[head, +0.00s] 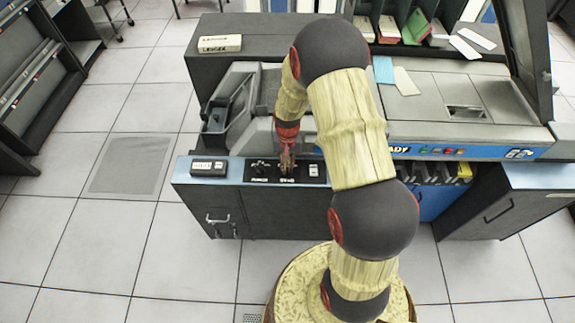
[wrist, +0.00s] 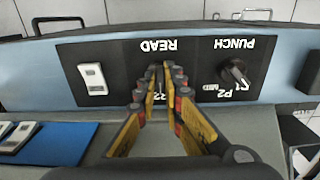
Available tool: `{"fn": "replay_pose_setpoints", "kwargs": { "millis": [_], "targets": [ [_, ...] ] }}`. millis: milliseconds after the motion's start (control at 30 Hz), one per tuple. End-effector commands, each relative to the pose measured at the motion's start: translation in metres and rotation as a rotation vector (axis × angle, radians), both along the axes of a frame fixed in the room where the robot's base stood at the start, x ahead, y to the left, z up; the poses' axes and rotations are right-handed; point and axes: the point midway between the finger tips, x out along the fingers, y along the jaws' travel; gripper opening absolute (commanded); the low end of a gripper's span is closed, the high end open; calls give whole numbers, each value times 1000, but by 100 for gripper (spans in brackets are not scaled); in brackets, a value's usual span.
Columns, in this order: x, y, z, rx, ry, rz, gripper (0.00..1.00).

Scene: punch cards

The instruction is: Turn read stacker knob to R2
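The control panel (wrist: 110,65) carries READ and PUNCH labels, upside down in the wrist view. My gripper (wrist: 164,75) is over the READ part, its fingers drawn close together at the tips. The read stacker knob is mostly hidden between them; the fingertips appear closed on it. Part of an R2 mark shows between the fingers. In the head view my gripper (head: 287,166) reaches down to the panel's top. The punch knob (wrist: 237,73) stands free beside the fingers, near its P2 and MID marks.
A white rocker switch (wrist: 93,78) is on the other side of the READ label. A dark block with white buttons (head: 208,168) sits at the panel's left end. The machine's raised grey body (head: 240,100) stands behind the panel. Floor to the left is clear.

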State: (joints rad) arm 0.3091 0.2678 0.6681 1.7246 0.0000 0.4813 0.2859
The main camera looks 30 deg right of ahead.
Motion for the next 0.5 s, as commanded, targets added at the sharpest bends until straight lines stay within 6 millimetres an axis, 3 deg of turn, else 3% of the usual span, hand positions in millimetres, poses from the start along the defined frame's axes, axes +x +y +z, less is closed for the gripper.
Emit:
{"fn": "replay_pose_setpoints", "kwargs": {
  "millis": [300, 500],
  "targets": [
    [0, 0, 0, 0, 0, 1, 26],
    [0, 0, 0, 0, 0, 1, 27]
  ]
}}
